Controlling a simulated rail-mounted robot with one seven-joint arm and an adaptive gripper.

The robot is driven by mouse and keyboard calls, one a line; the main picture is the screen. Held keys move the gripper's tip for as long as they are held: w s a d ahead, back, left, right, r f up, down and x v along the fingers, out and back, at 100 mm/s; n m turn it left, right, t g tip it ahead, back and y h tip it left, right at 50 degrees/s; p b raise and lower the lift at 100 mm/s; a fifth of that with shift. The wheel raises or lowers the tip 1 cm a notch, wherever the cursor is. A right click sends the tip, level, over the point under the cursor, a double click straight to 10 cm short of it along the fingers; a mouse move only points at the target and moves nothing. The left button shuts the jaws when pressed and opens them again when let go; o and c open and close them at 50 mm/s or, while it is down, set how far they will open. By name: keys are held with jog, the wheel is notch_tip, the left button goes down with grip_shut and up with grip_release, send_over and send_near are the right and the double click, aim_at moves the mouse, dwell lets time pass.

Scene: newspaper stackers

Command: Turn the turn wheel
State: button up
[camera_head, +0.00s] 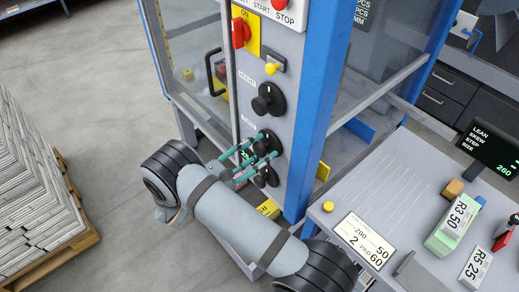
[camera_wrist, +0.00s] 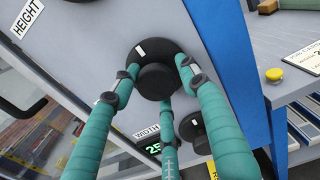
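A black round turn wheel (camera_wrist: 157,82) with a raised hub and a white mark sits on the grey machine panel in the wrist view. My gripper (camera_wrist: 160,80) has teal fingers spread around the hub, one at the left, one at the right and one below. Whether the fingertips touch it cannot be told. In the head view my gripper (camera_head: 265,150) reaches the panel at the middle of a column of black wheels and partly hides the wheel there. Another wheel (camera_head: 268,99) is above and a lower one (camera_head: 265,177) is close below the fingers.
A blue post (camera_head: 318,110) stands right of the panel. A control table (camera_head: 350,205) with labels and a yellow button is at the right. A red switch (camera_head: 240,33) is higher on the panel. A pallet of newspapers (camera_head: 35,185) stands at the left, with open floor between.

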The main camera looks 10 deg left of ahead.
jog(key=shift+o, duration=1.1)
jog(key=shift+r, duration=0.1)
jog(key=shift+s+a, duration=0.1)
jog(key=shift+a, duration=0.1)
jog(key=v, duration=1.1)
jog(key=shift+s, duration=0.3)
jog(key=shift+w, duration=0.1)
jog(key=x, duration=1.1)
jog(key=shift+w, duration=0.2)
jog(key=shift+w+d, duration=0.2)
jog(key=shift+m, duration=0.7)
